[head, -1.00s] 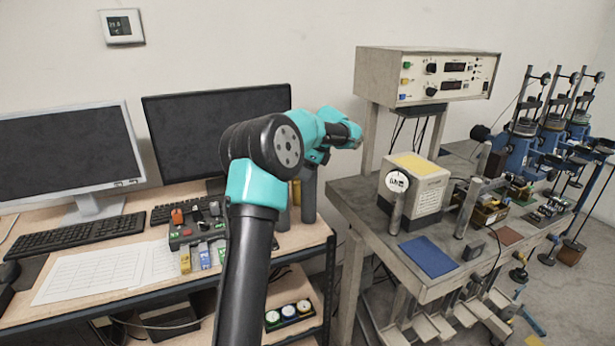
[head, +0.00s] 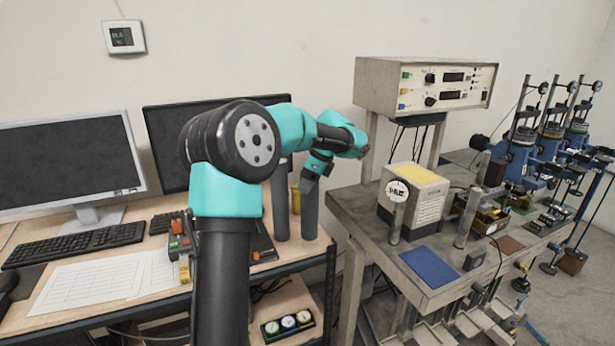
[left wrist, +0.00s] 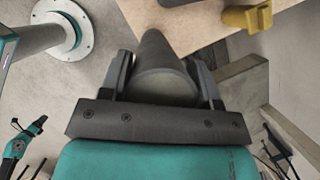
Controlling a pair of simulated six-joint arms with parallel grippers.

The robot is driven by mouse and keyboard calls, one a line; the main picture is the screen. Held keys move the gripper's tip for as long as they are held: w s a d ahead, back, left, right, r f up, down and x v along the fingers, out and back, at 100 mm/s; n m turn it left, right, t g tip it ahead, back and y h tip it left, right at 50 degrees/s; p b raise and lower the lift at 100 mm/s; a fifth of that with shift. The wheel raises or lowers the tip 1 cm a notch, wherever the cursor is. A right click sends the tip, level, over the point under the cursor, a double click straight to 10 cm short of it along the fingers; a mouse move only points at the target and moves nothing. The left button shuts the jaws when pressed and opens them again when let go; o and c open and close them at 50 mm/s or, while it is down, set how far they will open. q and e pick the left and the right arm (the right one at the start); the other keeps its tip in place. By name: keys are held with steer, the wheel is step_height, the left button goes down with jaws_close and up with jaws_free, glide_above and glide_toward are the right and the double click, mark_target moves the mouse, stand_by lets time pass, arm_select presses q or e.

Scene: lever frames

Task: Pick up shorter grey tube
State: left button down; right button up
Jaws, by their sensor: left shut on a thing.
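Two dark grey upright tubes show in the head view near the right end of the wooden desk. The taller grey tube (head: 281,210) stands on the left. The shorter grey tube (head: 309,212) is just right of it, under my left gripper (head: 315,170). In the left wrist view my left gripper (left wrist: 163,80) is shut on the shorter grey tube (left wrist: 162,86), with one finger on each side of its round end. I cannot tell whether its lower end touches the desk. My right gripper is not in view.
A yellow object (head: 295,199) stands between the tubes. The desk's (head: 140,240) right edge is close to the tubes. A metal bench (head: 370,235) with instruments stands right, beyond a gap.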

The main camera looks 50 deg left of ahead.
arm_select(q)
steer(key=s+d, duration=0.5)
steer(key=d, duration=0.1)
steer(key=shift+r, duration=0.4)
steer(key=shift+s, duration=0.15)
steer(key=s+f+n+h, duration=0.2)
steer(key=s+n+h, duration=0.1)
steer(key=s+n, duration=0.4)
steer(key=s+f+n+h, duration=0.3)
steer(key=s+n, duration=0.5)
steer(key=n, duration=0.4)
steer(key=shift+s+a+f+g+h, duration=0.15)
steer(key=shift+s+f+g+h, duration=0.15)
steer(key=shift+g, duration=0.1)
